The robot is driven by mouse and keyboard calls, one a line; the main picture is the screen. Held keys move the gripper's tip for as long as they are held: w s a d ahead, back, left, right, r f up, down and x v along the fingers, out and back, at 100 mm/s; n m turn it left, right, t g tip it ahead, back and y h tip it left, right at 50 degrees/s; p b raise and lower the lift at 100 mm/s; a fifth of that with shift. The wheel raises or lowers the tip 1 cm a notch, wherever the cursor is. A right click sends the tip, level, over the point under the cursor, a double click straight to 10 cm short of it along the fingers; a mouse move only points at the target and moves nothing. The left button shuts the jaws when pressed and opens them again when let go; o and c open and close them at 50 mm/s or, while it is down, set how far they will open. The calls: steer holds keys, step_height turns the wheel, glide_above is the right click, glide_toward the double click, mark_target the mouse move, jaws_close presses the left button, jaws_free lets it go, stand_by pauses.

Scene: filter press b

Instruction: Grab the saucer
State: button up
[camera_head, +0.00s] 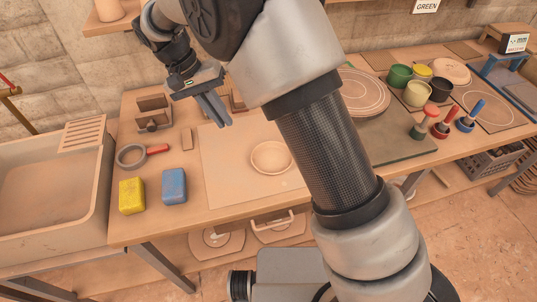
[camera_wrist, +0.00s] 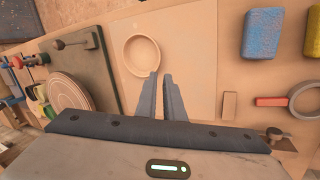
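A shallow round cream dish, the likely saucer (camera_head: 271,158), lies on a pale board (camera_head: 225,180) on the workbench. It also shows in the wrist view (camera_wrist: 143,55), upper middle, with nothing in it. My gripper (camera_head: 225,122) hangs above the bench, behind and to the left of the dish in the head view. In the wrist view its two fingers (camera_wrist: 161,74) point toward the dish with a narrow gap between them. Nothing is between the fingers, and they appear apart from the dish.
A yellow sponge (camera_head: 132,196), a blue sponge (camera_head: 174,186) and a red-handled ring tool (camera_head: 133,155) lie left of the board. A large round plate (camera_head: 362,92), cups and colored-handled tools stand to the right. A sink (camera_head: 50,190) adjoins the bench at left.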

mark_target(252, 160)
steer(key=x, duration=1.7)
steer(key=shift+s+d+p, duration=0.1)
steer(key=shift+d+p, duration=0.05)
steer(key=shift+p, duration=0.15)
steer(key=shift+r, duration=0.1)
jaws_close()
